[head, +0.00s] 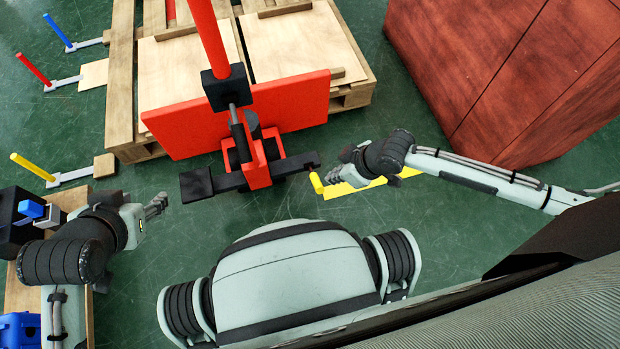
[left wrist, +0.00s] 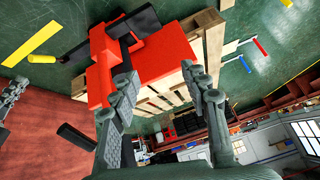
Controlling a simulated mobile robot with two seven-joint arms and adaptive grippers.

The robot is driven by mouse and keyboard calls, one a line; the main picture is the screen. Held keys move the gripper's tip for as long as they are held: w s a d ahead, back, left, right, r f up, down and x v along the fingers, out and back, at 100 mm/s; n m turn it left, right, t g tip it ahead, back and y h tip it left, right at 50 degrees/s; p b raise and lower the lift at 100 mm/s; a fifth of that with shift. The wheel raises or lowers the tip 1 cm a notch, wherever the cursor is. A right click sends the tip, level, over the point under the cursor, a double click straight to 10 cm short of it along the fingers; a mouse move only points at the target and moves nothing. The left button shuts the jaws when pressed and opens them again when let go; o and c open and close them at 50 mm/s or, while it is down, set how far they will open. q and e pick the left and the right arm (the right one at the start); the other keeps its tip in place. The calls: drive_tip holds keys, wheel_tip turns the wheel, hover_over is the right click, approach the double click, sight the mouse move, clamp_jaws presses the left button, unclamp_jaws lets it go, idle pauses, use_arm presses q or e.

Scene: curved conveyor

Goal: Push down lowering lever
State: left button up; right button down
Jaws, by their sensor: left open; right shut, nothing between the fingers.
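A red pallet jack (head: 258,165) stands in front of a wooden pallet, with an upright red handle (head: 208,40). A black bar (head: 212,184) crosses its base, with a broad pedal-like left end. At its right end (head: 300,163) is a short yellow cylinder (head: 316,182). I cannot tell which part is the lowering lever. My right gripper (head: 334,176) is shut and empty, just right of the yellow cylinder; contact is unclear. My left gripper (head: 160,204) is open and empty, left of the bar's broad end and apart from it. The left wrist view shows its spread fingers (left wrist: 160,78) and the jack (left wrist: 103,65).
The wooden pallet (head: 122,95) carries flat boards behind the jack's red plate (head: 180,125). A large reddish-brown block (head: 490,70) stands at the right. A yellow strip (head: 350,190) lies below my right gripper. Coloured posts, one of them yellow (head: 32,166), stand at the left.

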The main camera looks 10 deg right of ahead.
sight(320, 183)
use_arm(q)
drive_tip(key=shift+d, duration=0.1)
drive_tip(key=w+d+r+m+t+h+b, duration=0.1)
drive_tip(key=w+d+r+t+h+b, duration=0.2)
drive_tip(key=d+r, duration=0.35)
drive_tip(key=w+d+r+t+h+b, duration=0.1)
drive_tip(key=w+d+r+t+h, duration=0.1)
drive_tip(key=w+d+r+t, duration=0.4)
use_arm(e)
drive_tip(key=x, duration=0.3)
drive_tip(key=shift+b+x, duration=0.85)
drive_tip(key=shift+b, duration=0.1)
drive_tip(key=b+x, duration=0.2)
drive_tip(key=shift+b, duration=0.3)
use_arm(q)
drive_tip(key=s+r+t+h, duration=0.4)
drive_tip(key=r+t, duration=0.5)
drive_tip(key=r, duration=0.6)
drive_tip(key=shift+s+r+t, duration=0.3)
drive_tip(key=shift+s+r, duration=0.1)
drive_tip(key=shift+s, duration=0.8)
use_arm(e)
drive_tip(key=shift+f, duration=0.1)
use_arm(q)
drive_tip(key=shift+a, duration=0.1)
